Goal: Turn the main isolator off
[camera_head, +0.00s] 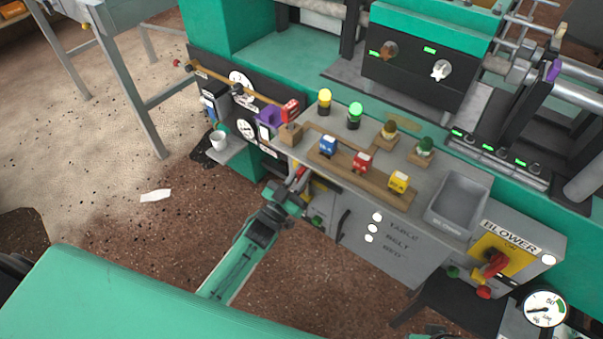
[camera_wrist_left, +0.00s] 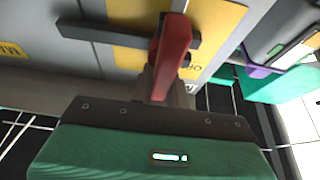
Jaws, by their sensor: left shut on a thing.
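A red isolator handle (camera_head: 301,175) sits on the yellow plate at the left end of the grey control cabinet, and is small in the head view. In the left wrist view the red handle (camera_wrist_left: 172,55) stands close in front of a yellow plate (camera_wrist_left: 220,30), with a dark grey bar (camera_wrist_left: 105,35) crossing by it. My left gripper (camera_head: 292,190) reaches up from below and is shut on the red handle. The fingertips are hard to make out in both views. My right gripper does not show.
The cabinet top holds a wooden rack (camera_head: 345,178) with coloured plugs, and a grey tray (camera_head: 458,204). A blower switch (camera_head: 494,262) with a red handle is at the right. A white cup (camera_head: 218,140) stands on a shelf at the left. Open floor lies to the left.

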